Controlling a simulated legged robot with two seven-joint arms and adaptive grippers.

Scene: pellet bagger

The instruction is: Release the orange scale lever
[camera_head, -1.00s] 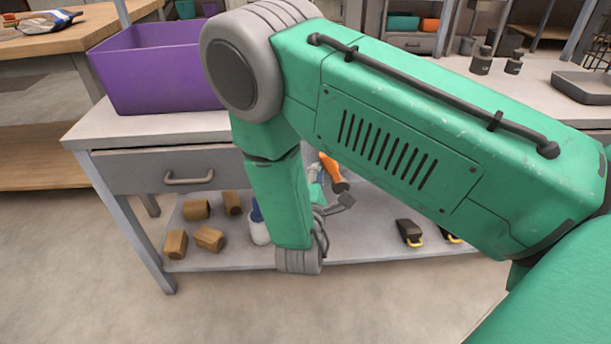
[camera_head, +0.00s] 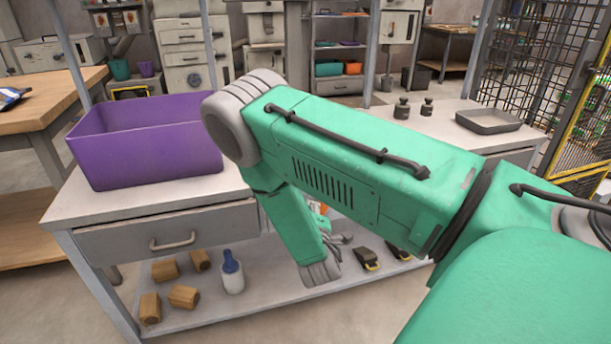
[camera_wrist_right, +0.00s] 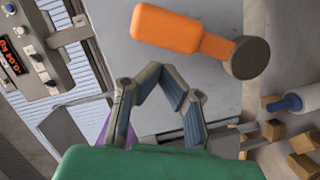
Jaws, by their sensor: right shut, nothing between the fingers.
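The orange lever (camera_wrist_right: 188,31) shows at the top of the right wrist view, with a dark round pivot (camera_wrist_right: 247,58) at its right end. In the head view only a small orange bit (camera_head: 319,208) shows behind my forearm. My right gripper (camera_wrist_right: 160,74) is shut and empty, its fingertips just below the lever in the wrist view, with a gap in the picture between them. In the head view the gripper (camera_head: 343,244) is partly hidden behind my arm. At the left of the wrist view is a panel (camera_wrist_right: 32,50) with a red display. My left gripper is not in view.
A purple bin (camera_head: 145,145) stands on the bench (camera_head: 75,205). Wooden blocks (camera_head: 183,296) and a blue-capped white bottle (camera_head: 232,274) are on the lower shelf, with dark yellow-trimmed items (camera_head: 367,259) farther right. A dark tray (camera_head: 488,121) sits on the bench at right.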

